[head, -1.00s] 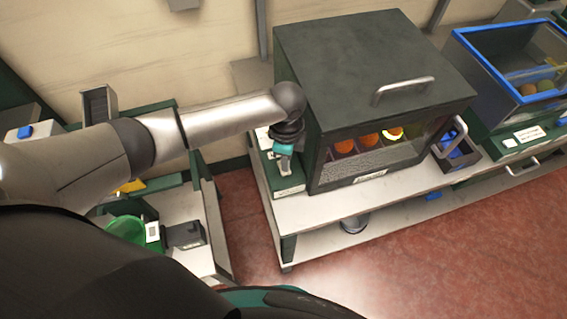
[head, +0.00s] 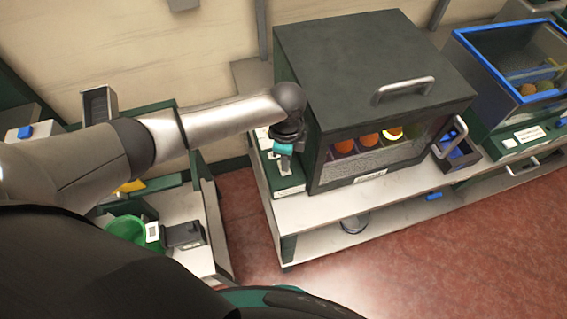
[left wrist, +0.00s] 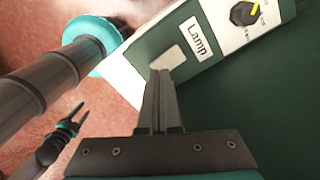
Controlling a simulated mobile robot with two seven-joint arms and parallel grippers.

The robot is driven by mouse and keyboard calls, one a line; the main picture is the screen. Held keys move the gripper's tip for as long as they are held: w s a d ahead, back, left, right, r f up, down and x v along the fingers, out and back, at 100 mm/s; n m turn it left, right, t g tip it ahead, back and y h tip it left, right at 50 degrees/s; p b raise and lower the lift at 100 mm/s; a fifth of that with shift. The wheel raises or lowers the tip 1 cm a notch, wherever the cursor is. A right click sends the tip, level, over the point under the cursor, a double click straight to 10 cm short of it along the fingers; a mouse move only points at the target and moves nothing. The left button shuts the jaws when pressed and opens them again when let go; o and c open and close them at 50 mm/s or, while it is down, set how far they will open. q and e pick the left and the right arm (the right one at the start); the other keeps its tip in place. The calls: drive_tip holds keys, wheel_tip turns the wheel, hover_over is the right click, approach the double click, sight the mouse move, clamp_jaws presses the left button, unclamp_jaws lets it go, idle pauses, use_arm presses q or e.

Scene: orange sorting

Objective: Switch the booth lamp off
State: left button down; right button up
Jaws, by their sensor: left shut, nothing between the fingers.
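The dark booth (head: 375,70) stands on a white-topped bench, with a glass front. Several oranges (head: 369,139) show inside, and a bright yellow glow surrounds the rightmost one. The control panel (head: 287,191) is at the booth's left side. In the left wrist view it carries a "Lamp" label (left wrist: 198,40) and a pale rocker-like switch (left wrist: 168,60). My left gripper (head: 283,170) points down over the panel. Its shut, empty fingers (left wrist: 160,75) overlap the switch's lower edge; contact cannot be told. My right gripper (left wrist: 73,117) hangs apart from the panel with its fingers spread.
A black knob (left wrist: 244,12) with a yellow mark sits beyond the label. A blue-rimmed glass box (head: 515,75) stands right of the booth, and a black bin (head: 455,155) between them. A green bowl (head: 127,229) is on the left bench. Red floor lies between the benches.

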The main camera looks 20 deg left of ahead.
use_arm(q)
drive_tip(key=shift+f+b, duration=0.6)
drive_tip(key=shift+f, duration=0.45)
idle(0.6)
drive_tip(key=shift+s+r, duration=0.1)
wheel_tip(320, 180, up, 7)
drive_tip(key=p, duration=0.8)
idle(0.5)
